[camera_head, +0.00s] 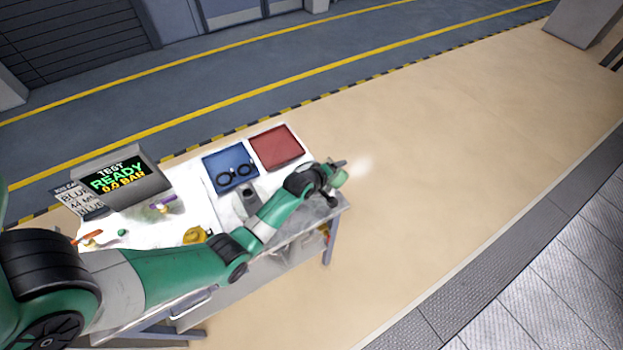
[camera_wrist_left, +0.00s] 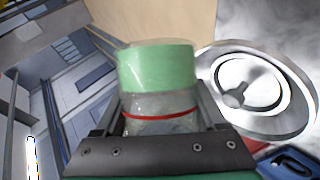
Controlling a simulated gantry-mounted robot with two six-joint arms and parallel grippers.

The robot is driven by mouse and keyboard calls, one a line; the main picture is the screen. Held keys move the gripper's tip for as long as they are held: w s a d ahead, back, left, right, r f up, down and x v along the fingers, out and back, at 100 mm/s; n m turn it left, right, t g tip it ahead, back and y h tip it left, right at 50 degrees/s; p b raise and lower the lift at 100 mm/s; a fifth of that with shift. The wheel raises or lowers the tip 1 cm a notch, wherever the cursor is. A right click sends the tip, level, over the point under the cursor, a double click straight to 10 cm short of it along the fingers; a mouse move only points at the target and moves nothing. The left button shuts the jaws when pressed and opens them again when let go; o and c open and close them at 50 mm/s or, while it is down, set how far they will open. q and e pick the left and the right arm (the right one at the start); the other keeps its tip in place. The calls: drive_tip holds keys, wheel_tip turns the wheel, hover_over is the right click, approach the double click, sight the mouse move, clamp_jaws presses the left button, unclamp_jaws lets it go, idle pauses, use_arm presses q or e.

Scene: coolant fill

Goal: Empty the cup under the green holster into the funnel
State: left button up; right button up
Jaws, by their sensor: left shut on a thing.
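My left gripper (camera_head: 338,168) is at the far right end of the table in the head view. In the left wrist view it is shut on a clear cup (camera_wrist_left: 160,103) with a red line around it and a green section at its far end. I cannot tell whether the green is a band or liquid. The cup's green part (camera_head: 341,179) also shows at the gripper in the head view. A yellow object (camera_head: 195,235), likely the funnel, sits on the table, partly behind my left arm. A small green thing (camera_head: 122,232) lies to its left. My right gripper is out of view.
A display box (camera_head: 150,190) reads "TEST READY" beside a sign (camera_head: 75,199). A blue tray (camera_head: 216,159) with dark rings and a red tray (camera_head: 276,146) stand at the back. A round grey metal fixture (camera_wrist_left: 283,88) is right of the cup. Purple (camera_head: 164,201) and orange (camera_head: 92,235) pieces stand left.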

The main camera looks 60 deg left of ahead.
use_arm(q)
drive_tip(key=shift+r+n+t+h+b, duration=0.3)
drive_tip(key=shift+r+n+t+h, duration=0.1)
drive_tip(key=shift+r+n+h, duration=0.1)
idle(1.1)
drive_tip(key=shift+s+a+f+n+t+h+b, duration=0.3)
drive_tip(key=shift+a+f+n+t+h+b, duration=0.15)
drive_tip(key=shift+b, duration=0.45)
idle(0.4)
drive_tip(key=shift+s+a+f+n+t+h+b, duration=0.1)
drive_tip(key=shift+f+n+t+h+b, duration=0.3)
drive_tip(key=shift+b, duration=0.7)
drive_tip(key=shift+r, duration=0.1)
